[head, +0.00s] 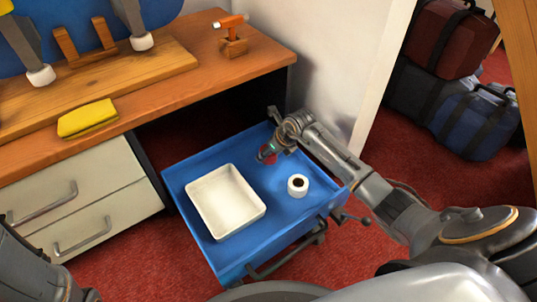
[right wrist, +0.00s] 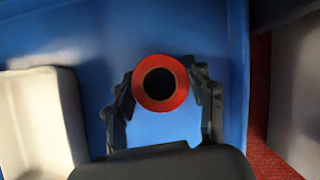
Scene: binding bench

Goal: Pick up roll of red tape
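The roll of red tape (right wrist: 137,84) shows in the right wrist view as a red ring with a dark hole. My right gripper (right wrist: 161,88) has a finger on each side of it, both seeming to touch its rim. In the head view my right gripper (head: 267,153) is low over the far part of the blue drawer, and only a bit of red shows beside its fingers. Whether the roll is clear of the drawer floor I cannot tell. My left gripper is out of view; only part of my left arm shows at the lower left.
The open blue drawer (head: 195,170) also holds a white tray (head: 226,203) and a white tape roll (head: 298,191) with a dark core. The wooden bench (head: 160,88) stands behind, with a yellow cloth (head: 88,118) and an orange-handled tool (head: 232,40). A pale wall is behind my right arm.

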